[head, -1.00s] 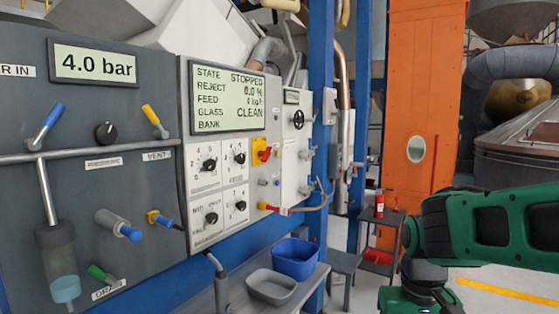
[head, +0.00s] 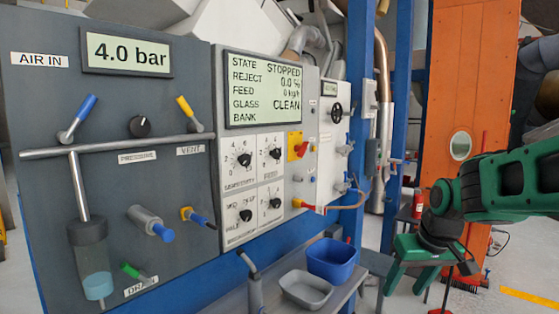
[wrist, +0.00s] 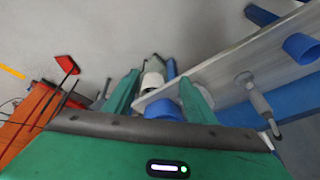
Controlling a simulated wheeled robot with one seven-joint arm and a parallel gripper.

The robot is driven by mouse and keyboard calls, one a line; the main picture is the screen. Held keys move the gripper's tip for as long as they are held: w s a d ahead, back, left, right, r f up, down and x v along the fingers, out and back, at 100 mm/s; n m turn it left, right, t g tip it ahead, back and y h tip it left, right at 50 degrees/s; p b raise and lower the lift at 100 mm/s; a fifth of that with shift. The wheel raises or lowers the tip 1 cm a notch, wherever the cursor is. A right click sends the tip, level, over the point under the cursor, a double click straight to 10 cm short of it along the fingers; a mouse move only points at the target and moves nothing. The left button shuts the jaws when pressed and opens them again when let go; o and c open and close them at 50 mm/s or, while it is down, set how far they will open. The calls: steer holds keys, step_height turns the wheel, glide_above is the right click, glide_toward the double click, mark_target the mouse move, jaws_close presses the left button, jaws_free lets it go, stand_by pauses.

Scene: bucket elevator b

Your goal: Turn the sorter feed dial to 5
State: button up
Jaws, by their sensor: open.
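The sorter panel (head: 228,185) is white, with a display (head: 270,90) reading STATE STOPPED, REJECT 0.0 %, FEED 0 kg/h, GLASS CLEAN. Below it are four black dials in a two-by-two block. The upper right dial (head: 275,153) has a blurred label under it that looks like FEED; I cannot read its setting. The others are upper left (head: 244,160), lower left (head: 246,215) and lower right (head: 275,203). My green gripper (head: 430,275) is open and empty, well right of the panel and lower than the dials. The wrist view shows its spread fingers (wrist: 158,98), with no dial in sight.
A blue bin (head: 332,258) and a grey tray (head: 306,291) stand on a shelf below the panel. A grey pneumatic panel (head: 110,170) is at left.

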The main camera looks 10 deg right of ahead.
steer(key=w+a+r+n+t+y, duration=0.1)
steer(key=w+r+n+t, duration=0.1)
steer(key=w, duration=0.5)
steer(key=w+a+r+n+t+y, duration=0.1)
steer(key=w+a+r, duration=0.15)
steer(key=w, duration=0.45)
steer(key=n+t+y, duration=0.7)
steer(key=t+y, duration=0.1)
steer(key=y, duration=0.1)
glide_toward(278, 155)
steer(key=x, duration=0.8)
steer(key=shift+d, duration=0.1)
steer(key=shift+c, duration=0.4)
steer(key=shift+m, duration=0.3)
steer(key=c, duration=1)
